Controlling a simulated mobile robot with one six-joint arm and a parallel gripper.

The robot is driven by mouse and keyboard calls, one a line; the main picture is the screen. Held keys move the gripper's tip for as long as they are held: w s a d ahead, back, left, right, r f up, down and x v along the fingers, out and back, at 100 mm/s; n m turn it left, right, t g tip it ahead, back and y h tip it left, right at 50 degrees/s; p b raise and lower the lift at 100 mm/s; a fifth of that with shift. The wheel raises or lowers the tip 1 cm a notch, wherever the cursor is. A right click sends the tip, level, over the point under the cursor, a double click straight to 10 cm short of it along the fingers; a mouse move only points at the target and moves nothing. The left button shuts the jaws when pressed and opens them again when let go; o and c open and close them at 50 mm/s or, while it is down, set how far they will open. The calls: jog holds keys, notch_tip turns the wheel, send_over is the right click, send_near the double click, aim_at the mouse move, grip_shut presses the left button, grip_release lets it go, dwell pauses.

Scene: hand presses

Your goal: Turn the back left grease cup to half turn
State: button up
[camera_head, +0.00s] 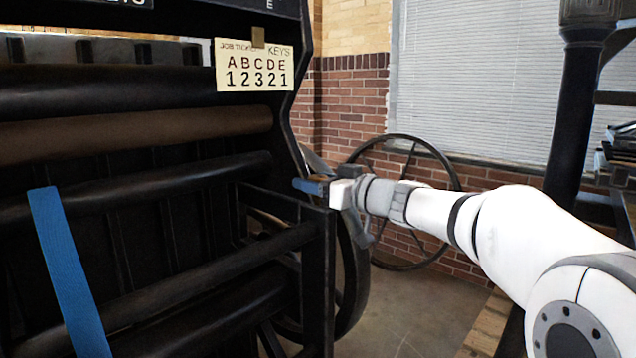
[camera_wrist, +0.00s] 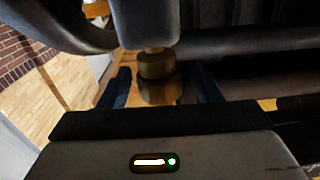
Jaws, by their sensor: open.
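In the wrist view a brass-brown grease cup (camera_wrist: 158,78) hangs from a dark block of the press, joined by a short lighter neck. It is round and stepped, and its lower part is in shadow. My gripper (camera_head: 309,187) is open, with its blue fingers beside the press frame in the head view. In the wrist view one finger stands on each side of the cup, with a visible gap at both sides. The cup is not clearly visible in the head view, so I cannot tell there whether it is the back left one.
The dark press (camera_head: 140,180) with its long rollers fills the left of the head view. A job ticket (camera_head: 254,65) reads ABCDE over 12321. A spoked wheel (camera_head: 404,200) stands behind my arm by the brick wall. A blue strap (camera_head: 68,270) hangs at lower left.

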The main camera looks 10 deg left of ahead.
jog(key=shift+d, duration=0.1)
jog(key=v, duration=0.7)
jog(key=shift+s+d, duration=0.2)
jog(key=shift+d, duration=0.1)
